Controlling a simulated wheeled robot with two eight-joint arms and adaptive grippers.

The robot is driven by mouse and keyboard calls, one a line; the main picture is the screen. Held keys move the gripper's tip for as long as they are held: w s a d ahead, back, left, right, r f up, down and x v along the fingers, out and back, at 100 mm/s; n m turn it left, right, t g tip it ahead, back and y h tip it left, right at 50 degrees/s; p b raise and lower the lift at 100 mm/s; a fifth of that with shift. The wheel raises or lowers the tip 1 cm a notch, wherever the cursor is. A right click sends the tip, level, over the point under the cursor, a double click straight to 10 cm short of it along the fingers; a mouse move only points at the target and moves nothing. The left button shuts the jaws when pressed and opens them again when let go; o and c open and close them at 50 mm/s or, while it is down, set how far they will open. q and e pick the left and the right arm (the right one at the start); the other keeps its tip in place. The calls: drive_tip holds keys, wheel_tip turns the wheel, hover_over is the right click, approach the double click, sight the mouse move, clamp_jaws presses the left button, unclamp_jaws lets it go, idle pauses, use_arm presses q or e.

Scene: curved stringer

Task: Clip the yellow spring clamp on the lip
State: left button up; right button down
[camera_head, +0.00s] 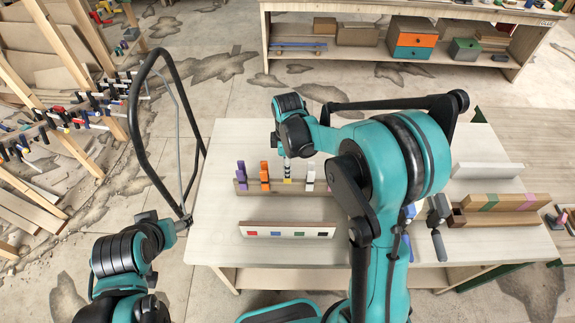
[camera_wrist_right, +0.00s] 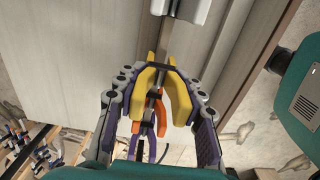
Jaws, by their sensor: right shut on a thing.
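The yellow spring clamp (camera_wrist_right: 180,95) sits between the fingers of my right gripper (camera_head: 287,168), which is shut on it. In the head view only a small yellow part of the clamp (camera_head: 287,181) shows, low at the fingertips, in the row on the wooden rack (camera_head: 323,188). I cannot tell whether it still touches the rack. A pale strip with red, blue, green and black squares (camera_head: 268,234) lies nearer the front; I cannot tell whether it bears the lip. My left gripper (camera_head: 182,222) is left of the table, small and dark, its opening unclear.
A purple clamp (camera_head: 241,175) and an orange clamp (camera_head: 264,176) stand left of the yellow one, a white clamp (camera_head: 310,181) right of it. Wooden blocks (camera_head: 497,202) and a pale board (camera_head: 487,170) lie at right. The table's (camera_head: 218,205) left part is clear.

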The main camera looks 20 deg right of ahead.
drive_tip(key=shift+r, duration=0.1)
drive_tip(key=shift+f, duration=0.25)
idle(0.5)
drive_tip(key=shift+f+b, duration=1)
drive_tip(key=shift+b, duration=0.15)
drive_tip(key=shift+f, duration=0.1)
drive_tip(key=shift+f+b, duration=0.5)
drive_tip(key=shift+b, duration=0.05)
drive_tip(key=shift+f, duration=0.15)
drive_tip(key=shift+f+b, duration=0.4)
drive_tip(key=shift+b, duration=0.15)
